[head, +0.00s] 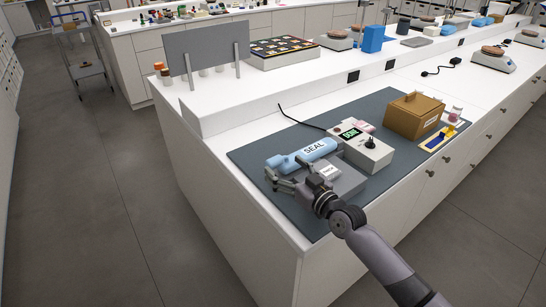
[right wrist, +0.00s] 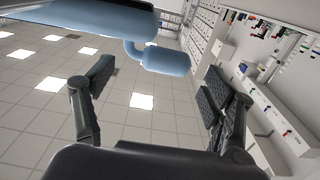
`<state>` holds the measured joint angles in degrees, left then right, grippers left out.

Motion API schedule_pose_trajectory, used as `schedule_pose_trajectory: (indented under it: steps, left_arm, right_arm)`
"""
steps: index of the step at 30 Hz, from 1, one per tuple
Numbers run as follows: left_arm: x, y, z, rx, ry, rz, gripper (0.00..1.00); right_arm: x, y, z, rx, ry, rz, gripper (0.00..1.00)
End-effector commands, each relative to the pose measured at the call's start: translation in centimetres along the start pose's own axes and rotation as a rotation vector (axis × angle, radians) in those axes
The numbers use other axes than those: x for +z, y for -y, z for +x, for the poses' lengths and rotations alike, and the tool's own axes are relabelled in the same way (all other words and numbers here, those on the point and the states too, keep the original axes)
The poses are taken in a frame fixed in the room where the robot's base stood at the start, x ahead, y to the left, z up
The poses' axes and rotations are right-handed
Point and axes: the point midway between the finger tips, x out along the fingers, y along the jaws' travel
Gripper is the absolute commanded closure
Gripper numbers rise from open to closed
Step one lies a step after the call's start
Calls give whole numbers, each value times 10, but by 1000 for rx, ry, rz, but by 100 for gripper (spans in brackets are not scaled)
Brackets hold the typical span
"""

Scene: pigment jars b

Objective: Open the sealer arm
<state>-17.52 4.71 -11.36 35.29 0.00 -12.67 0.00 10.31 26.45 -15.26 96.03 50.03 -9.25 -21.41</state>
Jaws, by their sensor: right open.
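The sealer has a pale blue arm (head: 316,149) marked "SEAL", lying low behind its grey base (head: 346,184). A grey control box (head: 366,155) with a green display and dark knob stands to its right. My right gripper (head: 277,179) is open at the left front end of the sealer. In the right wrist view, the blue arm (right wrist: 85,15) crosses the top, and its blue handle bar (right wrist: 168,60) shows between and beyond the open fingers (right wrist: 155,85). No grip on the bar is visible. My right gripper and forearm hide part of the base. My left gripper is out of view.
The sealer stands on a dark mat (head: 260,150) near the counter's front left corner. A brown box (head: 414,115), a yellow-and-blue tray (head: 442,138) and a small jar (head: 455,114) stand to the right. A black cable (head: 300,121) runs behind. The mat's left part is clear.

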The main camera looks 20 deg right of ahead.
Motion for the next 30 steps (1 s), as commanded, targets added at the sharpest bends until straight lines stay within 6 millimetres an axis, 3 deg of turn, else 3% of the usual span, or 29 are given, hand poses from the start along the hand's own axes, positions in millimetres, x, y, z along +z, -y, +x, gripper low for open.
schedule_pose_trajectory:
  steps: [3,10,20,30]
  left_arm:
    - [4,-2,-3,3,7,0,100]
    - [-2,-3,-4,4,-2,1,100]
    - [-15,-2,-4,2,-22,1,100]
    - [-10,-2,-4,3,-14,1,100]
  right_arm:
    - [-2,0,21,0,-3,1,23]
    - [-1,0,46,0,-1,1,23]
    - [0,1,50,-1,0,0,23]
    - [0,1,50,-2,0,0,44]
